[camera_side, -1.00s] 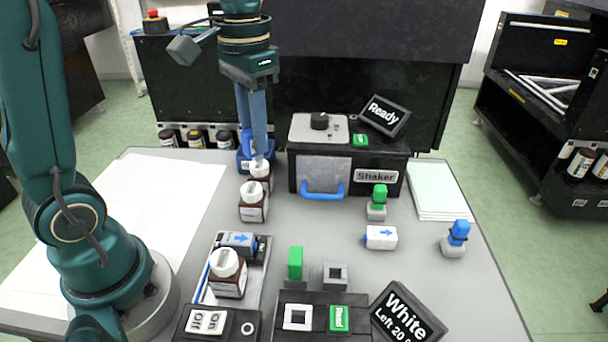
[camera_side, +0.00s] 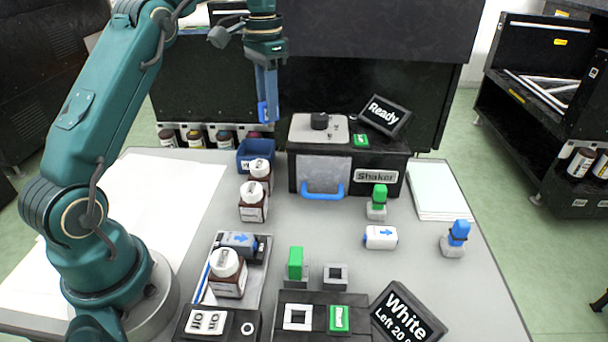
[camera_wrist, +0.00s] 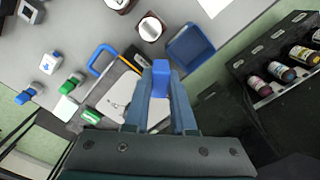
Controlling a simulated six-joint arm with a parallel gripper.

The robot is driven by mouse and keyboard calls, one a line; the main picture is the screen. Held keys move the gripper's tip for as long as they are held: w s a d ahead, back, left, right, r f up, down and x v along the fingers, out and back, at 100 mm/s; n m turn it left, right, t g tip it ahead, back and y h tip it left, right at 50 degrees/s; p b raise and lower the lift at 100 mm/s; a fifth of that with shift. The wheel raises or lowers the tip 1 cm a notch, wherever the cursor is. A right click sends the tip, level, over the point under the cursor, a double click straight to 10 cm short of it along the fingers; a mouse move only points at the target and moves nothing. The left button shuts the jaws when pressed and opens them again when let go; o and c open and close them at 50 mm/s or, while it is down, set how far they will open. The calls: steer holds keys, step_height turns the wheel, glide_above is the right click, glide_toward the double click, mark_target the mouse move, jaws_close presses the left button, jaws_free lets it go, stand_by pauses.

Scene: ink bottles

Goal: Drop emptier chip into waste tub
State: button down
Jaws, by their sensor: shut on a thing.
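My gripper (camera_side: 266,98) is raised above the back of the table and shut on a blue chip (camera_side: 263,112). In the wrist view the blue chip (camera_wrist: 161,78) sits between both fingertips. The blue waste tub (camera_side: 243,163) stands on the table left of the shaker, below my gripper and apart from the chip. In the wrist view the tub (camera_wrist: 207,47) lies beyond the fingertips to the upper right. No object can be made out in it. I cannot tell the chip's fill level.
Brown bottles with white caps (camera_side: 253,210) stand just in front of the tub. The black shaker (camera_side: 376,163), with its blue handle, is right of it. A green piece (camera_side: 379,195), a blue piece (camera_side: 459,232) and a white block (camera_side: 380,237) stand at the right.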

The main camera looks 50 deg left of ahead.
steer(key=shift+n, duration=0.6)
steer(key=shift+a+f, duration=0.75)
steer(key=shift+f, duration=0.95)
steer(key=shift+a+f, duration=0.8)
steer(key=shift+f, duration=0.85)
steer(key=shift+a+f, duration=0.75)
steer(key=shift+f, duration=0.95)
steer(key=c, duration=0.7)
jaws_free()
steer(key=shift+r, duration=0.1)
steer(key=shift+r, duration=2.5)
